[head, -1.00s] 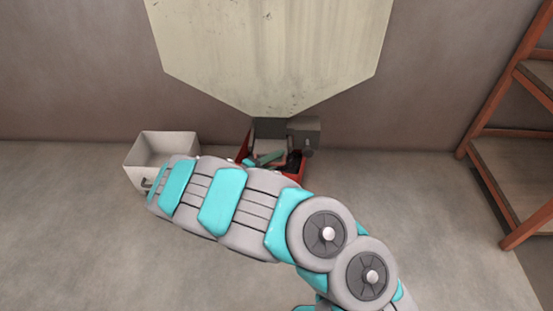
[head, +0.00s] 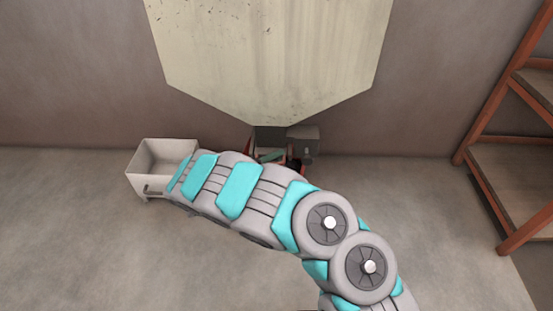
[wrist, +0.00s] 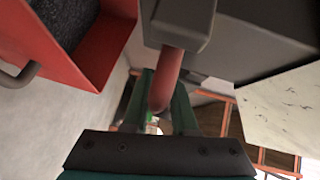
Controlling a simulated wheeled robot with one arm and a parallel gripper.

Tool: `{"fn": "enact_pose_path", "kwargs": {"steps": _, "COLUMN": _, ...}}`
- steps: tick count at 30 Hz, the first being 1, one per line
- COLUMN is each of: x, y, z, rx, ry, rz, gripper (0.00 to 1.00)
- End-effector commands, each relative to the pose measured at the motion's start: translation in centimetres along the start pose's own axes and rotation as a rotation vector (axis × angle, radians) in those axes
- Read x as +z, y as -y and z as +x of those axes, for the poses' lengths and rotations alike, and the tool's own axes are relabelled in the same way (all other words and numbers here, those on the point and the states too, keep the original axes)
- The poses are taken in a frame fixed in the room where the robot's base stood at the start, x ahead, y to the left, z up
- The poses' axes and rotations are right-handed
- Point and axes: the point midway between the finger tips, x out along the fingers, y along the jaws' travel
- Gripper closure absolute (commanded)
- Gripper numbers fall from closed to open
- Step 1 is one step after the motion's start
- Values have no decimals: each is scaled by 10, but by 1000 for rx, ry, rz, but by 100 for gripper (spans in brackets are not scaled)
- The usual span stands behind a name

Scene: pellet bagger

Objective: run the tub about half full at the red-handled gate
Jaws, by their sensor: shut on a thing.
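The cream hopper (head: 265,60) hangs at the back in the head view, with its dark outlet (head: 270,136) below. In the wrist view the red handle (wrist: 166,78) comes down from a grey gate housing (wrist: 180,22). My gripper (wrist: 160,108) is shut on this handle, with a green finger on each side. The red tub (wrist: 95,68) is at upper left in the wrist view, with dark grey pellets (wrist: 75,30) in it. Its fill level is hard to judge from this angle. In the head view my arm hides most of the tub.
An orange-framed shelf (head: 490,185) stands at the right. The floor between the hopper and the shelf is clear.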

Motion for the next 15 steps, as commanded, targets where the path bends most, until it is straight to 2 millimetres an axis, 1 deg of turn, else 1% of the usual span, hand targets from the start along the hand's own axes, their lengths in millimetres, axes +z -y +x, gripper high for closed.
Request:
{"fn": "enact_pose_path", "kwargs": {"steps": 1, "x": 1, "y": -11, "z": 0, "rx": 19, "ry": 5, "rz": -7, "gripper": 100}}
{"fn": "enact_pose_path", "kwargs": {"steps": 4, "x": 1, "y": -12, "z": 0, "rx": 19, "ry": 5, "rz": -7, "gripper": 100}}
{"fn": "enact_pose_path", "kwargs": {"steps": 5, "x": 1, "y": -11, "z": 0, "rx": 19, "ry": 6, "rz": -7, "gripper": 71}}
{"fn": "enact_pose_path", "kwargs": {"steps": 9, "x": 1, "y": -9, "z": 0, "rx": 14, "ry": 5, "rz": -6, "gripper": 55}}
{"fn": "enact_pose_path", "kwargs": {"steps": 10, "x": 1, "y": -8, "z": 0, "rx": 13, "ry": 5, "rz": -6, "gripper": 53}}
{"fn": "enact_pose_path", "kwargs": {"steps": 15, "x": 0, "y": -5, "z": 0, "rx": 8, "ry": 3, "rz": -4, "gripper": 53}}
